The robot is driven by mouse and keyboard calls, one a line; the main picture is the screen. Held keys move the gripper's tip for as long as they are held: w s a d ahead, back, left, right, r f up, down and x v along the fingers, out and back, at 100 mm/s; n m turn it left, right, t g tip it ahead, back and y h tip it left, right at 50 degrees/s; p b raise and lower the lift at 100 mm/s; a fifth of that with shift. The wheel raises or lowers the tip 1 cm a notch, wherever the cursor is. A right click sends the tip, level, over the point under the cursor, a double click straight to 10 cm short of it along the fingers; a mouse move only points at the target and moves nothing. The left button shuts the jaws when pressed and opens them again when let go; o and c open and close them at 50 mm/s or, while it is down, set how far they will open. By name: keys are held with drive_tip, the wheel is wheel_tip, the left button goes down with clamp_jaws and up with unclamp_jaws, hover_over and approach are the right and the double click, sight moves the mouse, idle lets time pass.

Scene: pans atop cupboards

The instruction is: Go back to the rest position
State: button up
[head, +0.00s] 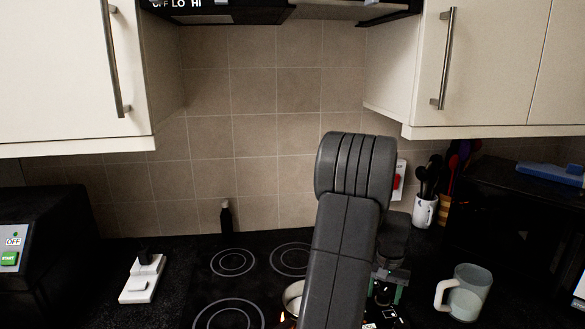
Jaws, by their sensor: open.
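My arm rises from the bottom centre of the head view and bends over at a thick dark elbow. My gripper (388,287) shows partly behind the arm, low over the dark worktop (190,262). It is open, and I see nothing held in it. Its fingertips are small and dark here, and the arm hides part of that area. A light metal pan or pot (292,297) stands on the hob, left of the arm and mostly hidden by it.
Cupboards hang at left (70,75) and right (490,70), with a hood (225,10) between. A glass mug (466,292) stands right of my gripper. A utensil mug (424,211), a dark bottle (226,217) and a white switch box (143,278) stand on the worktop.

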drive_tip(key=n, duration=0.3)
drive_tip(key=shift+p, duration=0.3)
wheel_tip(320, 180, up, 14)
drive_tip(key=b, duration=0.1)
drive_tip(key=shift+f, duration=0.2)
drive_tip(key=shift+a, duration=0.1)
